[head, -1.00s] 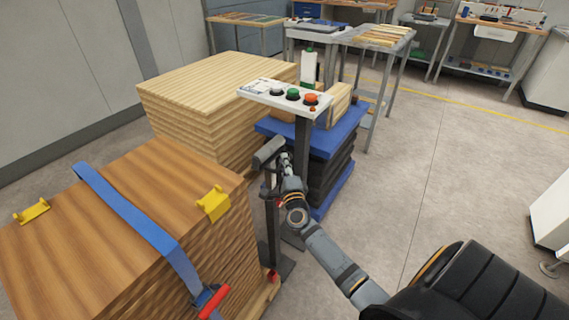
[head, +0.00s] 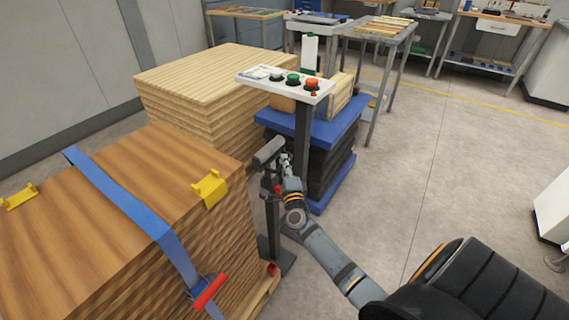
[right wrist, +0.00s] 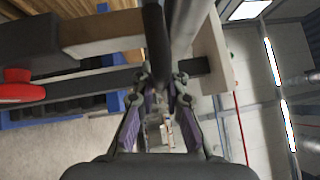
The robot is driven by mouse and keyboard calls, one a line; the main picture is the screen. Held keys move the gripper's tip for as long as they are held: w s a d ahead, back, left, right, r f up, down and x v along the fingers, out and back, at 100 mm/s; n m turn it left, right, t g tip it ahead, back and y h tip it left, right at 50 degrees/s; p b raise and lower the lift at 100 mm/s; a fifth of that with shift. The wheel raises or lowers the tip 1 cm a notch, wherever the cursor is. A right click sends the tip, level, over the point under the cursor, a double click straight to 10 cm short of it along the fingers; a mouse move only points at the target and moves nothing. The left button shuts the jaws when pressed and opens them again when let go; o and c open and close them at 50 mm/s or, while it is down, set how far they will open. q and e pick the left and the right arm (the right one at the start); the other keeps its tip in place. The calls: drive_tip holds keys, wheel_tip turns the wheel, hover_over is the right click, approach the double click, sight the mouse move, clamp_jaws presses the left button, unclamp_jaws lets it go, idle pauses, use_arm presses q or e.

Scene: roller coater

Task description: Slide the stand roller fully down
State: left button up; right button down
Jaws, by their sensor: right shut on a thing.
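The stand roller (head: 268,152) is a grey cylinder on top of a dark upright stand (head: 272,225). The stand stands between the strapped board stack and the control post. My right gripper (head: 285,163) is at the roller's right end, just below it. In the right wrist view, my right gripper (right wrist: 163,78) is shut on a dark bar (right wrist: 157,45) of the stand roller, with a grey cylinder (right wrist: 188,28) beside it. A red knob (right wrist: 18,88) shows at the left. The exact contact is partly hidden. My left gripper is in no view.
A wooden board stack (head: 125,215) with a blue strap (head: 118,195) is close on the left. A pale board stack (head: 215,80) stands behind. A control panel (head: 285,84) on a post and a blue lift table (head: 345,125) are near the roller.

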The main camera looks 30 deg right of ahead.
drive_tip(key=shift+s+f, duration=0.15)
drive_tip(key=shift+f, duration=0.3)
drive_tip(key=c, duration=1.5)
unclamp_jaws()
drive_tip(key=shift+o, duration=0.7)
drive_tip(key=shift+r, duration=0.1)
drive_tip(key=v, duration=1.2)
